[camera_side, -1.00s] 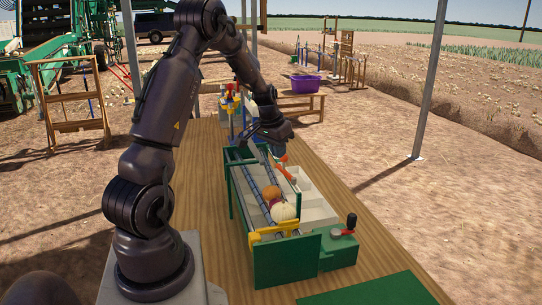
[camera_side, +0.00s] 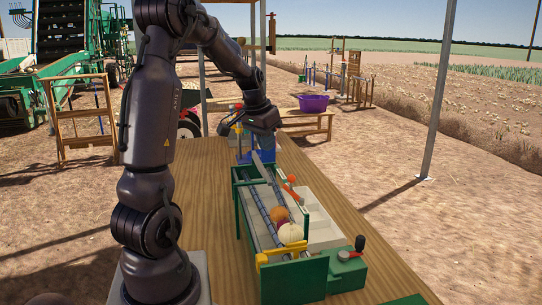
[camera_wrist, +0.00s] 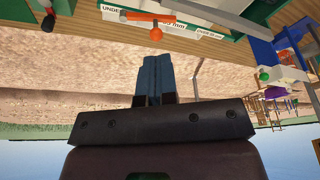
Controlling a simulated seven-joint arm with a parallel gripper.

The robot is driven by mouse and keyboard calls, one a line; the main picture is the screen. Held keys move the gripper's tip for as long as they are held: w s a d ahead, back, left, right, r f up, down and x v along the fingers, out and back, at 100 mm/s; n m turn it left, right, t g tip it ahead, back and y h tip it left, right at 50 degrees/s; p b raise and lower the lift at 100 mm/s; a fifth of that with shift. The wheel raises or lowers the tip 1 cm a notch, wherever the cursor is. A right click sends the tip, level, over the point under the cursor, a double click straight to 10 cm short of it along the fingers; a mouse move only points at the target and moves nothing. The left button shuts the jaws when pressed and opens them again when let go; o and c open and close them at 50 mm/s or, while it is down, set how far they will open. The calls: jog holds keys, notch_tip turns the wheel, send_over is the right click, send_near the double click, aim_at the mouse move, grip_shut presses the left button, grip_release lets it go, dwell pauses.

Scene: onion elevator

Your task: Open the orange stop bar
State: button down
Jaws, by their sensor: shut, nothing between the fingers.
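The orange stop bar (camera_side: 291,192) lies slanted across the right upper side of the green elevator frame (camera_side: 238,205). In the wrist view, the orange bar (camera_wrist: 140,16) shows at the top with a round orange knob (camera_wrist: 156,34), beyond my fingertips. My gripper (camera_wrist: 155,58) is shut and empty, its blue-grey fingers pressed together. In the side view my gripper (camera_side: 263,147) hangs above and behind the bar, apart from it. A brown onion (camera_side: 281,214) and a white onion (camera_side: 290,233) rest low on the elevator, behind a yellow bar (camera_side: 276,252).
Pale bins (camera_side: 322,232) line the elevator's right side. A green box with a black-knobbed crank (camera_side: 350,262) stands at the front right. A blue stand (camera_side: 258,156) is behind the elevator. The wooden table (camera_side: 345,215) is bare to the right.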

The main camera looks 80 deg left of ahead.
jog(key=s+f+n+t, duration=0.1)
jog(key=n, duration=0.7)
jog(key=s+a+f+n+t+h, duration=0.1)
jog(key=n, duration=0.7)
jog(key=a+f+n+t, duration=0.1)
jog(key=f+n+t, duration=0.1)
jog(key=n, duration=0.6)
jog(key=shift+s+a+n+h, duration=0.25)
jog(key=shift+s+n+h, duration=0.05)
jog(key=shift+s+n, duration=0.1)
jog(key=n, duration=0.3)
jog(key=n+t, duration=0.1)
jog(key=n, duration=0.1)
jog(key=shift+w+a+r, duration=0.1)
jog(key=shift+w+r, duration=0.2)
jog(key=shift+w, duration=0.1)
jog(key=shift+w+f, duration=0.35)
jog(key=shift+f, duration=0.05)
jog(key=x, duration=0.9)
jog(key=shift+s, duration=0.1)
